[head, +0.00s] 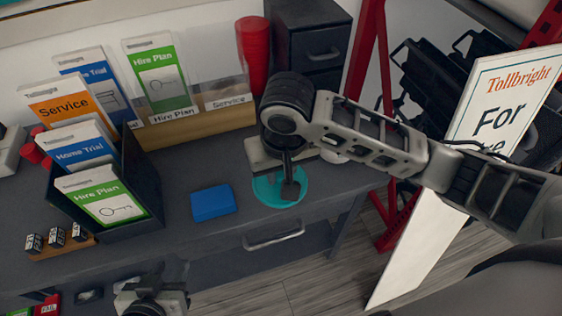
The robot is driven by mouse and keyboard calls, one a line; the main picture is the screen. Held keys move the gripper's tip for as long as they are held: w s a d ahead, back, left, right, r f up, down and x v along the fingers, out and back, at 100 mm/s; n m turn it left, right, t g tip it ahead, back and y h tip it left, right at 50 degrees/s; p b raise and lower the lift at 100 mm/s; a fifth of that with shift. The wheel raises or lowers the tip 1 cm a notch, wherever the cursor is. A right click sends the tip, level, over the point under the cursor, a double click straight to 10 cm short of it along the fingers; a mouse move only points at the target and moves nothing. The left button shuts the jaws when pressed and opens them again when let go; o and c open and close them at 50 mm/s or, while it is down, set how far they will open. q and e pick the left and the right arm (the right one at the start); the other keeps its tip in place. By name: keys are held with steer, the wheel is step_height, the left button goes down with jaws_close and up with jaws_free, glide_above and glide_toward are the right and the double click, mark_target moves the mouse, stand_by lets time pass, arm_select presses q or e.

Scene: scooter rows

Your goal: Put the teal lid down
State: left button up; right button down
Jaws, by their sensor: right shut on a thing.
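The round teal lid (264,192) is over the right part of the grey desk, partly hidden by my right gripper (289,188). My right gripper is shut on it from above. I cannot tell whether the lid touches the desk top or is held just above it. My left gripper (152,300) is low at the bottom edge, in front of the desk and well away from the lid; its fingers are not clear.
A blue box (213,203) lies left of the lid. Behind are a wooden leaflet rack (195,130), red cups (253,50) and dark drawers (310,42). A dark leaflet holder (140,190) stands left. A white sign (425,220) leans at right. Bare desk lies around the blue box.

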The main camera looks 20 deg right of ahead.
steer(key=w, duration=0.1)
steer(key=w+d+f, duration=0.1)
steer(key=w+f, duration=0.1)
steer(key=w, duration=0.1)
steer(key=shift+w+d, duration=0.1)
steer(key=shift+d, duration=0.25)
steer(key=w+f, duration=0.2)
steer(key=w+d+f+b, duration=0.1)
steer(key=w+f, duration=0.1)
steer(key=f, duration=0.1)
steer(key=shift+w+d, duration=0.1)
steer(key=shift+d, duration=0.1)
steer(key=shift+w+d+f, duration=0.1)
steer(key=shift+w+f, duration=0.2)
steer(key=shift+f, duration=0.15)
arm_select(q)
steer(key=shift+d+f, duration=0.1)
steer(key=shift+f, duration=0.3)
arm_select(e)
steer(key=shift+f, duration=1.6)
steer(key=shift+f, duration=0.1)
steer(key=c, duration=1.3)
jaws_free()
arm_select(q)
steer(key=shift+f, duration=0.1)
arm_select(e)
steer(key=shift+o, duration=0.2)
